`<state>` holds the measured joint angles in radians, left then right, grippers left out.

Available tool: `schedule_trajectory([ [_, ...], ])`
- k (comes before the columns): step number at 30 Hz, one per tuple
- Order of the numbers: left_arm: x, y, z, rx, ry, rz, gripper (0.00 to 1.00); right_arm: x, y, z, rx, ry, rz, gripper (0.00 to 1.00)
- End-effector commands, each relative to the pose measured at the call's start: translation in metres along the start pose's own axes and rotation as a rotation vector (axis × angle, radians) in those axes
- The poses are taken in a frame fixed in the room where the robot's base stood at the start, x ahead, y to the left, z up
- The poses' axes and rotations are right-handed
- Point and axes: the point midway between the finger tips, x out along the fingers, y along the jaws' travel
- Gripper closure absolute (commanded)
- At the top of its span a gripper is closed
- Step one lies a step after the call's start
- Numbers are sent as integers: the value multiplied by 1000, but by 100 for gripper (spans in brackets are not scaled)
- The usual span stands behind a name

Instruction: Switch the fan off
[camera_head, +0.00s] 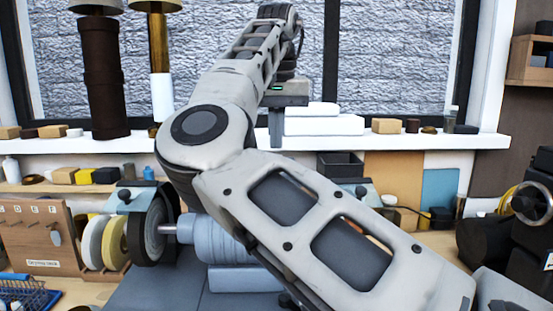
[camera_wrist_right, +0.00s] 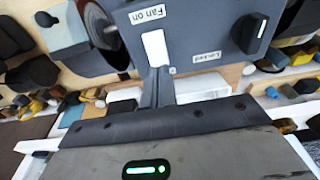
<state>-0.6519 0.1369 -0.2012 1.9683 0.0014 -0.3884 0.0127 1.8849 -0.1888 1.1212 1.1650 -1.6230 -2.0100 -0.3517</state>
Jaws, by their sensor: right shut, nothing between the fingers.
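In the right wrist view, a grey control box (camera_wrist_right: 205,48) carries a "Fan on" label. Below that label is a white switch plate (camera_wrist_right: 155,46). My right gripper (camera_wrist_right: 158,75) is shut and empty, its fingertips at the lower end of the white switch; I cannot tell whether they touch it. I cannot make out the control box or the fan there. My left gripper is not in view.
A dark knob (camera_wrist_right: 250,33) and a "Locked" label (camera_wrist_right: 207,54) are on the same box. In the head view, a wheeled machine (camera_head: 150,230) stands at left on the bench beside a wooden rack (camera_head: 38,235). White stacked blocks (camera_head: 323,124) sit on the sill.

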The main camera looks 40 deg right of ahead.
Motion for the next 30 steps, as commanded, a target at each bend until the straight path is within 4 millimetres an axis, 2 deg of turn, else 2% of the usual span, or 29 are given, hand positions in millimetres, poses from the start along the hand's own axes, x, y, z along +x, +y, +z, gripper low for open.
schedule_trajectory([
  [30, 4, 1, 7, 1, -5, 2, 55, 11, 0, 2, 0, 0, 0, 100],
])
